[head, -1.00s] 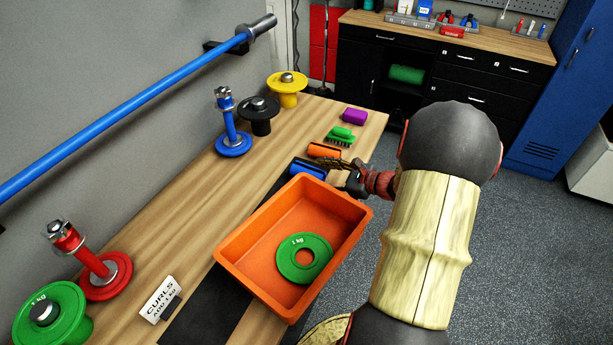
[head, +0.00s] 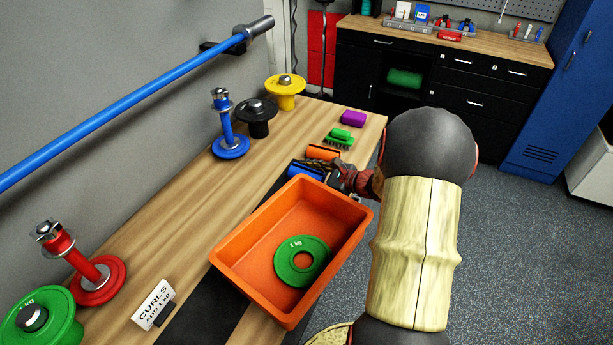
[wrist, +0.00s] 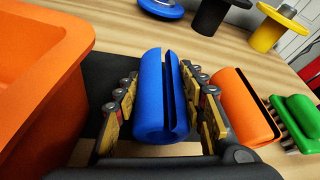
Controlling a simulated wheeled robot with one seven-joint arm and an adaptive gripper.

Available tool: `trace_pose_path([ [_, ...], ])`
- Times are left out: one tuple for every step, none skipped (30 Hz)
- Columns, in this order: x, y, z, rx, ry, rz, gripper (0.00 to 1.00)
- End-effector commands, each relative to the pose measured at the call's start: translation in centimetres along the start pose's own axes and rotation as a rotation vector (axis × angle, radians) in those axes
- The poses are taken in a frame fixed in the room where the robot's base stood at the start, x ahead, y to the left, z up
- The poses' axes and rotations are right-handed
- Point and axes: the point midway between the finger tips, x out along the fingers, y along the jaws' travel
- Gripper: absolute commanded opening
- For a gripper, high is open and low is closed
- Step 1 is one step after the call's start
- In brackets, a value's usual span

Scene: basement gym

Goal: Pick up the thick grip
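The blue thick grip (wrist: 152,98), a slit foam cylinder, lies on the black mat between my gripper's (wrist: 163,108) two fingers. The fingers are open on either side of it, with narrow gaps showing, and it rests on the bench. In the head view the blue grip (head: 304,170) is partly hidden behind the orange bin's rim and my gripper (head: 334,174). An orange grip (wrist: 243,105) of similar slit shape lies just right of my right finger; it also shows in the head view (head: 322,152).
The orange bin (head: 232,268) with a green plate (head: 288,262) stands close by my gripper. Weight stands line the wall side. A curls sign (head: 153,303) stands at the near end.

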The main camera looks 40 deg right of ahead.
Motion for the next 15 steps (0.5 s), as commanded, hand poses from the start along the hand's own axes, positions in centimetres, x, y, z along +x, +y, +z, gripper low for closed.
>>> trace_pose_path([
  [0.0,0.01,-0.02,0.0,0.0,0.0,0.34],
  [-0.01,0.01,-0.02,0.0,0.0,0.0,0.32],
  [-0.01,0.01,-0.03,0.0,0.0,0.0,0.3],
  [-0.01,0.01,-0.03,0.0,0.0,0.0,0.28],
  [-0.01,0.01,-0.03,0.0,0.0,0.0,0.26],
  [-0.01,0.01,-0.03,0.0,0.0,0.0,0.24],
  [-0.01,0.02,-0.04,0.001,0.0,0.0,0.22],
  [-0.01,0.02,-0.04,0.001,0.0,0.0,0.2],
  [-0.01,0.02,-0.04,0.001,0.0,0.0,0.18],
  [-0.01,0.02,-0.04,0.001,0.0,0.0,0.17],
  [-0.01,0.02,-0.04,0.001,0.0,0.0,0.15],
  [-0.01,0.02,-0.04,0.001,0.0,0.0,0.13],
  [-0.01,0.03,-0.05,0.001,0.001,0.0,0.11],
  [-0.01,0.03,-0.05,0.001,0.001,0.0,0.09],
  [-0.01,-0.01,-0.01,0.0,0.0,0.0,0.09],
])
